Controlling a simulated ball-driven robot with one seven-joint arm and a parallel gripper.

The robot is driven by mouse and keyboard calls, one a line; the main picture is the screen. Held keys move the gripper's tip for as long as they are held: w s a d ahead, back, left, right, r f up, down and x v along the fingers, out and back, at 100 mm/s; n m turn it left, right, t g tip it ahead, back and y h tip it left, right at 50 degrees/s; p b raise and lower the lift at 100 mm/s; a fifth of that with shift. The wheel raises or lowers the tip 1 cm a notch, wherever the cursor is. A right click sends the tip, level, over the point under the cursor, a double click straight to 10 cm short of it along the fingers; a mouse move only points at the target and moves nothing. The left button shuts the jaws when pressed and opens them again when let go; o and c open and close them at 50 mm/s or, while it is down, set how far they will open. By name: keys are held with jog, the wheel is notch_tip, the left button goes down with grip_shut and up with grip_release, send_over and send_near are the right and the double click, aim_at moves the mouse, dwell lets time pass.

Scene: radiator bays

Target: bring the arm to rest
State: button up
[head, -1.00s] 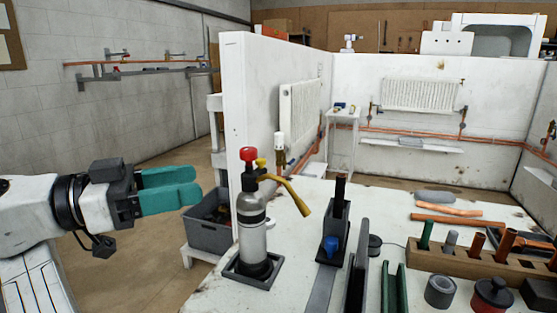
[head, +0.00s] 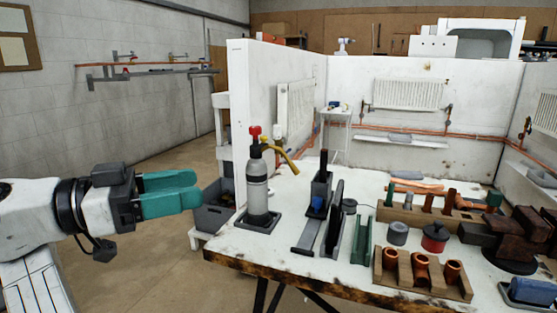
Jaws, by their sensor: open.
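My gripper (head: 198,190) is at the left of the head view, at the end of my white arm. Its two green fingers point right, with a narrow gap between them, and nothing shows in it. It is in the air over the floor, left of the workbench (head: 222,250) and apart from it. In the picture its tips lie in front of a grey crate, and I see no contact with it.
A torch bottle (head: 257,190) with a red knob stands on the bench's left end. Several pipe pieces and holders fill the bench, with a vise (head: 525,235) at right. A grey crate (head: 213,215) is behind my gripper.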

jog(key=w+d+f+n+g+y, duration=0.2)
jog(key=d+f, duration=0.7)
jog(key=f, duration=0.2)
jog(key=w+d+f+n+g+y, duration=0.1)
jog(key=w+d+f+n+y, duration=0.1)
jog(key=d+f, duration=0.85)
jog(key=s+d+f+n+g+y, duration=0.1)
jog(key=s+d+f+n+y, duration=0.1)
jog(key=s+d+f, duration=0.5)
jog(key=s+d+f+n+g+y, duration=0.2)
jog(key=d+f, duration=0.7)
jog(key=f, duration=0.4)
jog(key=s+d+f+n+y, duration=0.1)
jog(key=s+d+f+y, duration=0.2)
jog(key=s, duration=0.4)
jog(key=s+d+f+n+y, duration=0.1)
jog(key=s+d+f, duration=0.2)
jog(key=s+f, duration=0.3)
jog(key=s+r+n+y, duration=0.2)
jog(key=s+n+y, duration=0.15)
jog(key=s, duration=0.95)
notch_tip(320, 180, up, 15)
jog(key=p, duration=1.6)
jog(key=shift+a+r+m+y, duration=0.15)
jog(key=shift+a+m+y, duration=0.05)
jog(key=shift+m+y, duration=0.2)
